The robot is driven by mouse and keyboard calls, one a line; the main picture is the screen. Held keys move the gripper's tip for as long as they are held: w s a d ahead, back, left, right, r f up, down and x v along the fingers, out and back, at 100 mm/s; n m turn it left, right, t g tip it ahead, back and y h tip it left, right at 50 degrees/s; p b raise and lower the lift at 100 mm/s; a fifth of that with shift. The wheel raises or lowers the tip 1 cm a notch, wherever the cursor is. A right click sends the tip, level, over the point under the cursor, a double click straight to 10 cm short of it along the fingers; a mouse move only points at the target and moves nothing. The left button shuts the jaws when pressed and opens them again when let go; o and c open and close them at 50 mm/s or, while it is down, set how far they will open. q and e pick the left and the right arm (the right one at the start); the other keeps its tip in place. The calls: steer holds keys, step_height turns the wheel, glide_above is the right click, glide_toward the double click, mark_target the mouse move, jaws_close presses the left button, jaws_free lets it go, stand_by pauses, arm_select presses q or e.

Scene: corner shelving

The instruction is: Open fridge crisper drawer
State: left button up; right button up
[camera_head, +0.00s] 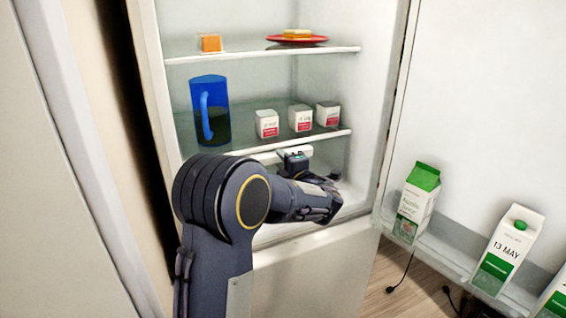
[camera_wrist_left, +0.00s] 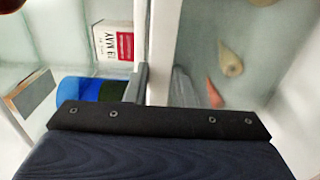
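In the head view my left gripper (camera_head: 312,172) reaches into the open fridge just below the lower shelf, partly hidden by its own wrist. In the left wrist view, a grey finger (camera_wrist_left: 137,84) shows left of a white front edge (camera_wrist_left: 161,60) and a paler, blurred shape to its right may be the other finger. Whether they clamp the edge is unclear. Beyond it, a pale clear panel, apparently the crisper drawer (camera_wrist_left: 197,45), shows a pear-like item (camera_wrist_left: 228,57) and an orange carrot-like item (camera_wrist_left: 213,94). My right gripper is not in view.
The lower shelf (camera_head: 255,148) holds a blue pitcher (camera_head: 209,95) and small white cartons (camera_head: 300,118). The upper shelf (camera_head: 240,56) holds a red plate (camera_head: 275,40) and an orange block (camera_head: 210,43). The open door (camera_head: 480,90) at right carries milk cartons (camera_head: 508,250).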

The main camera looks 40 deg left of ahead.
arm_select(q)
steer(key=shift+f, duration=0.1)
jaws_close()
steer(key=shift+d, duration=0.1)
steer(key=p+v, duration=1)
steer(key=v, duration=0.7)
steer(key=shift+s+d+f, duration=0.15)
steer(key=shift+s+d, duration=0.05)
steer(key=shift+s, duration=0.1)
steer(key=o, duration=0.5)
jaws_free()
steer(key=shift+w+a, duration=0.1)
